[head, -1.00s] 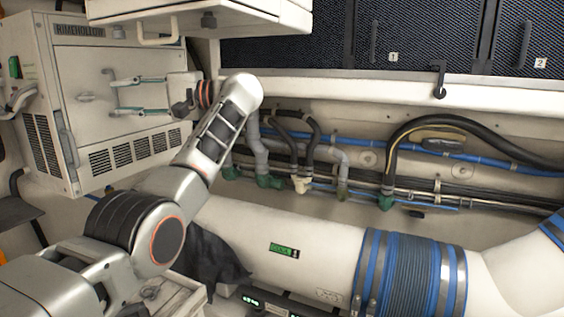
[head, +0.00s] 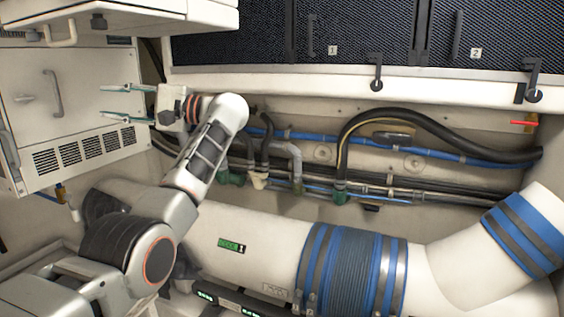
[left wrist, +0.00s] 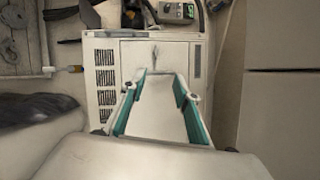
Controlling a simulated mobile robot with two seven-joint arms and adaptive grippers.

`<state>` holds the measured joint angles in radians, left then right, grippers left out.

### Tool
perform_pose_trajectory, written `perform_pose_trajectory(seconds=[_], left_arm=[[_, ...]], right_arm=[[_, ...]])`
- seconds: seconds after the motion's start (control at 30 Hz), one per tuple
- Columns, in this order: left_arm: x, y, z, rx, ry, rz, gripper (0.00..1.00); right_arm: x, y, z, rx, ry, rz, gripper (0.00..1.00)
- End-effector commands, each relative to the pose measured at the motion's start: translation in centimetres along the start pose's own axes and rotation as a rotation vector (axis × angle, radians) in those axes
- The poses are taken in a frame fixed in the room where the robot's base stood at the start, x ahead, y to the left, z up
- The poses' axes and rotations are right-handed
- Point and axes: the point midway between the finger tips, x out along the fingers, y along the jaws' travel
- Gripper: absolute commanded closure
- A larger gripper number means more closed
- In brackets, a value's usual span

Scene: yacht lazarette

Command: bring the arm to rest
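My left gripper (head: 122,101) shows at the left of the head view, at the end of my raised and bent left arm. Its two teal-lined fingers are spread wide with nothing between them. They point left, in front of the white cabinet (head: 75,108) with its handle and vent slots. In the left wrist view the open fingers (left wrist: 160,85) frame part of the same cabinet's front (left wrist: 155,50). I cannot tell whether the fingertips touch it. My right gripper is not in view.
A wide white duct (head: 270,235) with a blue-banded sleeve (head: 352,265) runs below my arm. Hoses and pipes (head: 440,150) line the back wall. Dark mesh lockers (head: 360,30) with latches stand above a white ledge (head: 290,85). A white overhead box (head: 200,12) hangs above the gripper.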

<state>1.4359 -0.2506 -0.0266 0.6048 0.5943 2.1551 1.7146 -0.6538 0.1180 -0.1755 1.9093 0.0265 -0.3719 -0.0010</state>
Motion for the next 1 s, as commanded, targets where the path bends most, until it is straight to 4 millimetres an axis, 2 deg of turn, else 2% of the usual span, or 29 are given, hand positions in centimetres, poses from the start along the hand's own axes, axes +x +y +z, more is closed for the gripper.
perform_pose_trajectory(seconds=[0.27, 0.43, 0.57, 0.77, 0.87, 0.97, 1.0], left_arm=[[0.7, 4.8, -2.5, 0.43, -0.05, -0.274, 0.69], [-0.6, 9.4, -4.4, 0.819, -0.124, -0.525, 0.69], [-2.7, 13.9, -5.8, 1.128, -0.204, -0.737, 0.69], [-7.3, 22.4, -7.1, 1.578, -0.375, -1.086, 0.69], [-10.0, 27.6, -7.1, 1.784, -0.485, -1.273, 0.69], [-12.7, 33.3, -6.5, 1.969, -0.616, -1.475, 0.69], [-13.8, 35.7, -6.1, 2.035, -0.673, -1.56, 0.69]], right_arm=[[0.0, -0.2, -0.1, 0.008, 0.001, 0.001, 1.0], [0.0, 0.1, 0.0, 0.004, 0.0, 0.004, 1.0], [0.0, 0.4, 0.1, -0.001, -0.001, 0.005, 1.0], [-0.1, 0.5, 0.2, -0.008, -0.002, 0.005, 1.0], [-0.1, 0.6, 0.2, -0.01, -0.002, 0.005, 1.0], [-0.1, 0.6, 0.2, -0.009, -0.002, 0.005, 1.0], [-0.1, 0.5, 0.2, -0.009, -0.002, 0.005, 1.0]])
